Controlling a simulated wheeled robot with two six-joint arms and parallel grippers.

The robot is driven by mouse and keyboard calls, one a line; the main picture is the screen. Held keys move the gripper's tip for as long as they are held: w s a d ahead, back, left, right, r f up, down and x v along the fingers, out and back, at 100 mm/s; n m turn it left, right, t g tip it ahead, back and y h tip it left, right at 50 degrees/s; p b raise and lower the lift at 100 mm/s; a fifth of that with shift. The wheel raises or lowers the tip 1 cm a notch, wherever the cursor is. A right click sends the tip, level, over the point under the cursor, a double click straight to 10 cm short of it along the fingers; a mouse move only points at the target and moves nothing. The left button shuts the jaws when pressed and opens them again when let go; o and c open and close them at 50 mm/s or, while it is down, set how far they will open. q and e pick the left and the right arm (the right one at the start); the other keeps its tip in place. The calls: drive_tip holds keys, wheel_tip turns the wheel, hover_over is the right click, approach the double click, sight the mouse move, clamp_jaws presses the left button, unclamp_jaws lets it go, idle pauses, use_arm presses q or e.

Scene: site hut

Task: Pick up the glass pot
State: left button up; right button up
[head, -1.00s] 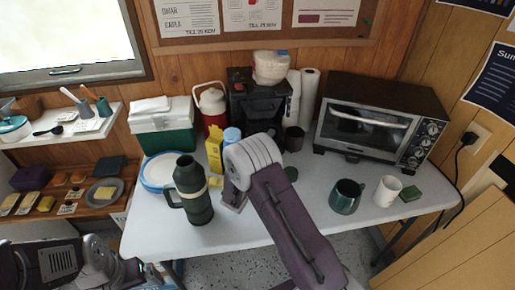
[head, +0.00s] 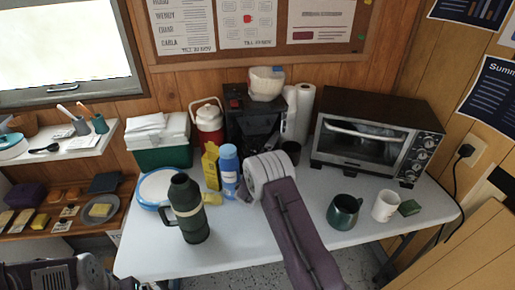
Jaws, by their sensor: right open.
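I cannot clearly make out the glass pot. The black coffee maker (head: 250,106) stands at the back of the table, and the lower front of it is partly hidden behind my right wrist. A dark round vessel (head: 292,149) stands just to its right, partly covered by my wrist; I cannot tell if it is glass. My right gripper (head: 243,192) is open, in front of the coffee maker and beside the blue bottle (head: 228,165), mostly hidden by its own wrist. Of my left arm, only a part shows at the lower left; its gripper is out of view.
A green flask (head: 188,212) stands front left, near plates (head: 150,190) and a yellow carton (head: 210,168). A toaster oven (head: 370,135), a green mug (head: 343,211) and a white mug (head: 386,205) are on the right. The table's front middle (head: 250,240) is clear.

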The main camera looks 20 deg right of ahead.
drive_tip(key=c, duration=2.1)
drive_tip(key=shift+r, duration=0.1)
drive_tip(key=shift+r, duration=0.1)
drive_tip(key=shift+r, duration=0.7)
drive_tip(key=s+a, duration=0.1)
drive_tip(key=s, duration=0.4)
drive_tip(key=s+a, duration=0.2)
drive_tip(key=s, duration=0.4)
drive_tip(key=s+a, duration=0.1)
drive_tip(key=s, duration=0.5)
drive_tip(key=shift+s+a+f+b, duration=0.1)
drive_tip(key=shift+s+a+b, duration=0.05)
drive_tip(key=shift+s+b, duration=0.15)
